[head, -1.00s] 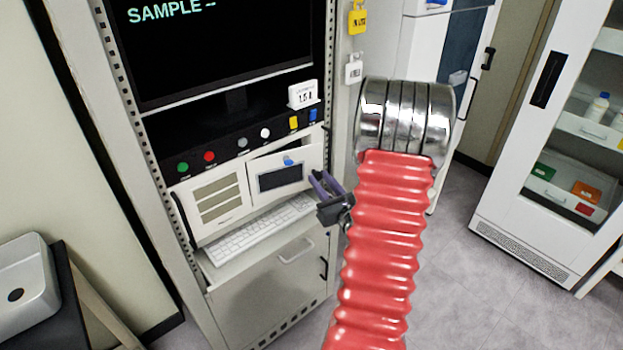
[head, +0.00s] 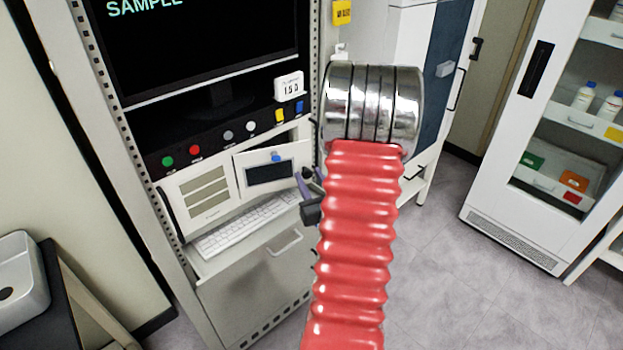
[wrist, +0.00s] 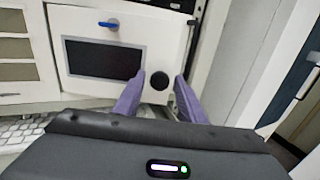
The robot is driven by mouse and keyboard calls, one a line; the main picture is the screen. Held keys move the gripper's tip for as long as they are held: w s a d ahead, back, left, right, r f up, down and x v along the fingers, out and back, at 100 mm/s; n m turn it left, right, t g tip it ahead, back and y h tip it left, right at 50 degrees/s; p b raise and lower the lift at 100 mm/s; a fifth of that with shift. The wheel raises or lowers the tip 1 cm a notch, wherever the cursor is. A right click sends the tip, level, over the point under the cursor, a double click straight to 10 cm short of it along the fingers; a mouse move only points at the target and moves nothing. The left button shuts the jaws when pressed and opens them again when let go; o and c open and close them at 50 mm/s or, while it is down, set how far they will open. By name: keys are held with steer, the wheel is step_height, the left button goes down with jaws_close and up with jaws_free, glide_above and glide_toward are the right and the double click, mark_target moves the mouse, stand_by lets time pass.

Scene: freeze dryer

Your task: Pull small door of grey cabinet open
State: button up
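The small door (head: 272,170) is a white panel with a dark window and a blue catch (wrist: 108,24). It stands ajar on the grey cabinet (head: 250,290), with a dark gap along its top in the head view. My gripper (head: 306,180) is at the door's right edge, partly hidden by my red arm. In the wrist view, my gripper (wrist: 159,78) has its two purple fingers apart, one on each side of a round black knob (wrist: 157,81) on the door. I cannot tell whether either finger touches the knob.
A keyboard (head: 243,225) lies on a shelf below the door. A monitor (head: 200,50) and a row of coloured buttons (head: 223,136) are above. A white glass-fronted cabinet (head: 545,130) stands at right. Grey floor (head: 440,260) is free between them.

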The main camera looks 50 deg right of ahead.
mark_target(310, 150)
steer(key=shift+o, duration=0.6)
steer(key=shift+r, duration=4.95)
